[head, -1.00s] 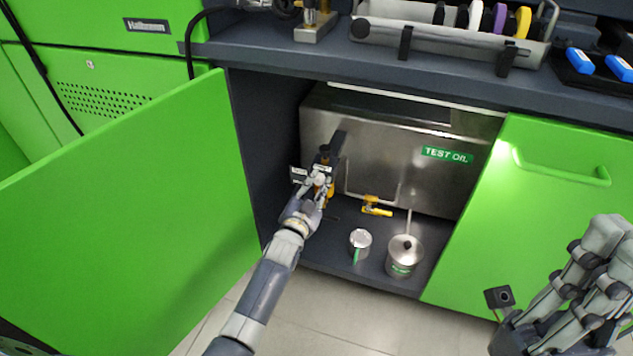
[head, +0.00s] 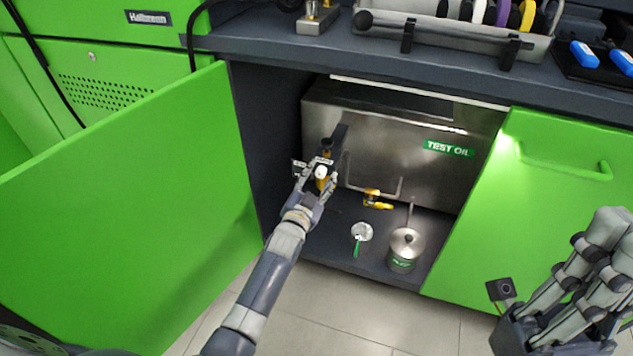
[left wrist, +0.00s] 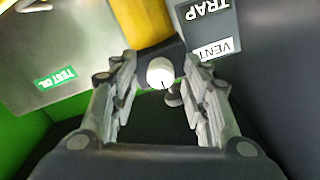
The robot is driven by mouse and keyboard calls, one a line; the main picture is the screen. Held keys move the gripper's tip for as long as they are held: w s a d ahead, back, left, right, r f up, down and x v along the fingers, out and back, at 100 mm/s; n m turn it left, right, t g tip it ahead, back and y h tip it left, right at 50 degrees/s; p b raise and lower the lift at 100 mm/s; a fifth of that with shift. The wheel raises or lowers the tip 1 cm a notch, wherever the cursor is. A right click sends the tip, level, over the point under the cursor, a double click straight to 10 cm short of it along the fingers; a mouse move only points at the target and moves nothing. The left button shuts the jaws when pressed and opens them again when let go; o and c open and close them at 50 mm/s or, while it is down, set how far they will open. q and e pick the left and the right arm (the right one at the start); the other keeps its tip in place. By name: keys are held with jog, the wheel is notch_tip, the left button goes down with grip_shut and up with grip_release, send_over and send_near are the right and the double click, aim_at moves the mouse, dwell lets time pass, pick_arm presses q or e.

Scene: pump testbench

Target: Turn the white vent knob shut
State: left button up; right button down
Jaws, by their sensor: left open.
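The white vent knob (left wrist: 160,72) shows in the left wrist view, between and just beyond the fingertips of my open left gripper (left wrist: 164,95). A dark pointer mark shows on the knob's face. A VENT label (left wrist: 215,48) and a TRAP label (left wrist: 205,10) sit to its right. In the head view, the knob (head: 320,172) is inside the open cabinet, with my left gripper (head: 316,183) at it. I cannot tell whether the fingers touch it.
A steel tank labelled TEST OIL (head: 400,140) fills the back of the cabinet. The open green door (head: 130,215) is left of my arm.

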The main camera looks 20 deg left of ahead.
pick_arm(q)
jog(key=s, duration=1.2)
jog(key=shift+a, duration=0.2)
